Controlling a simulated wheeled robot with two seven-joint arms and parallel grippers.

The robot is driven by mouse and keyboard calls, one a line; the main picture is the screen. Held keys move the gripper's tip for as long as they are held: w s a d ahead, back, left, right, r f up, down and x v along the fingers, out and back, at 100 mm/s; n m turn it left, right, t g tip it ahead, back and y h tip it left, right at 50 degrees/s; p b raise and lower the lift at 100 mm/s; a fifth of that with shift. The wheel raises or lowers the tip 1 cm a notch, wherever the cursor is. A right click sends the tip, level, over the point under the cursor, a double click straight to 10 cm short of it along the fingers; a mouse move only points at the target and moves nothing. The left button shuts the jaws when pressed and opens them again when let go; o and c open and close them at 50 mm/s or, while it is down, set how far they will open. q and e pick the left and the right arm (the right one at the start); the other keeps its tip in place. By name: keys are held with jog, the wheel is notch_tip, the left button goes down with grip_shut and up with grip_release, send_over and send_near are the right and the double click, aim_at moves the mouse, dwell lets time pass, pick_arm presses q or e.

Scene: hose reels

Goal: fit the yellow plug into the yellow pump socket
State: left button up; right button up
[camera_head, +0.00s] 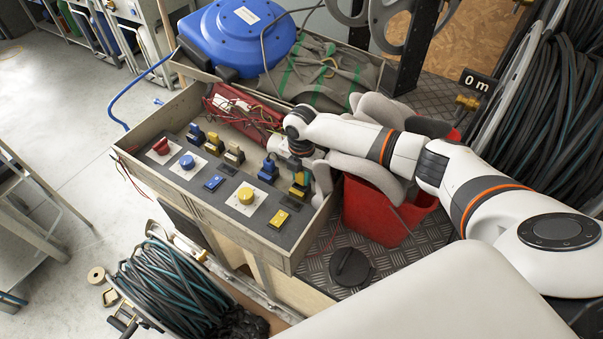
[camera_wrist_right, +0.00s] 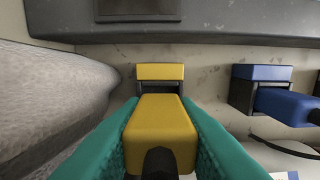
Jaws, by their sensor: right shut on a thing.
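My right gripper (camera_head: 296,165) is shut on the yellow plug, with its green fingers on both sides of it. The yellow plug (camera_wrist_right: 160,122) fills the middle of the right wrist view, its dark cable end toward the camera. The yellow pump socket (camera_wrist_right: 160,72), a dark frame with a yellow flap, lies straight beyond the plug and lined up with it. The plug hides the lower part of the socket, so I cannot tell whether its tip is inside. In the head view the yellow socket area (camera_head: 298,190) is partly covered by the gripper. My left gripper is not in view.
A blue socket with a blue plug (camera_wrist_right: 288,106) sits close to the right in the wrist view. A grey rounded form (camera_wrist_right: 50,95) is close on the left. A red bucket (camera_head: 385,212) stands beside the panel box, and a blue reel (camera_head: 238,35) lies behind.

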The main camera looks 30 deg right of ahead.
jog(key=shift+f+b, duration=0.4)
jog(key=shift+f, duration=0.45)
jog(key=o, duration=1.1)
notch_tip(320, 180, up, 12)
jog(key=shift+r, duration=0.1)
